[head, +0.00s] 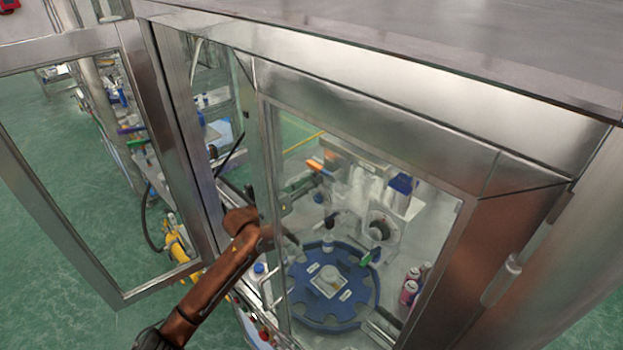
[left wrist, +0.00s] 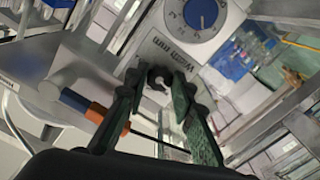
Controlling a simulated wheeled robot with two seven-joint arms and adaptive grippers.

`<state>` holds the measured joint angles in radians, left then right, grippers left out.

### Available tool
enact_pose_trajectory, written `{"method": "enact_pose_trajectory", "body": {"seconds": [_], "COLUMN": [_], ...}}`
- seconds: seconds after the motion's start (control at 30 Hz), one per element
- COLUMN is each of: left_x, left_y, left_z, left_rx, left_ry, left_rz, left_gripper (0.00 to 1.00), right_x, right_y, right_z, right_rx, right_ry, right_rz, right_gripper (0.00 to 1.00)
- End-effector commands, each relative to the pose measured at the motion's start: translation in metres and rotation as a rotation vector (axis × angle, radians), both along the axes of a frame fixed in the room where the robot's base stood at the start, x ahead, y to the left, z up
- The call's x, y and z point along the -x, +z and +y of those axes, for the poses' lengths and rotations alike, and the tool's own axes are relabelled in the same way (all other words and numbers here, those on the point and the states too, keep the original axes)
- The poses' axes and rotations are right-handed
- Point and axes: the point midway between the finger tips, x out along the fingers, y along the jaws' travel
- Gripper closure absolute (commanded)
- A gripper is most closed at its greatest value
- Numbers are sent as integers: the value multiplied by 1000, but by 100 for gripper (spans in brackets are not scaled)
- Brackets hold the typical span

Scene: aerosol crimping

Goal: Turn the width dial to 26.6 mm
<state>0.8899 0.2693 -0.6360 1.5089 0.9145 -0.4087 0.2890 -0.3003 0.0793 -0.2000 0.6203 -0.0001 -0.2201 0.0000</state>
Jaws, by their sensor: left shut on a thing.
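The blue round dial (left wrist: 201,14) with a ring of small numbers sits on a pale grey panel at the top of the left wrist view. Its reading is too small to tell. A label, apparently "Width mm", is printed below it. A dark round knob (left wrist: 158,76) projects below the label. My left gripper (left wrist: 160,88) has its green fingers on either side of this knob and is shut on it. In the head view the left gripper (head: 304,184) is inside the machine, partly blurred behind the glass. My right gripper is not in view.
The machine's glass door (head: 80,180) stands open at left, my left arm passing by its frame. Inside are a blue notched turntable (head: 300,296) and pink cans (head: 409,291). An orange and blue cylinder (left wrist: 92,108) lies close beside the left finger.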

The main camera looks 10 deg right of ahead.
Motion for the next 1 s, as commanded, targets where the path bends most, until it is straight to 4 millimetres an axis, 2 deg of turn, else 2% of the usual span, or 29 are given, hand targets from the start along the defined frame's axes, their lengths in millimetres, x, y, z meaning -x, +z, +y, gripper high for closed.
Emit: {"method": "enact_pose_trajectory", "body": {"seconds": [0.03, 0.4, 0.97, 1.0], "left_x": [-2, -2, -3, -3], "left_y": [7, 6, 7, 7], "left_z": [2, 2, 3, 3], "left_rx": [25, 112, 128, 128], "left_ry": [5, 5, 6, 6], "left_rz": [21, 150, 170, 170], "left_gripper": [100, 100, 100, 75], "right_x": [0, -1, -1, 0], "right_y": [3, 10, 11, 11], "right_z": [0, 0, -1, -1], "right_rx": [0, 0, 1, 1], "right_ry": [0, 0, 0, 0], "right_rz": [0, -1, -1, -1], "right_gripper": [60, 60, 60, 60]}}
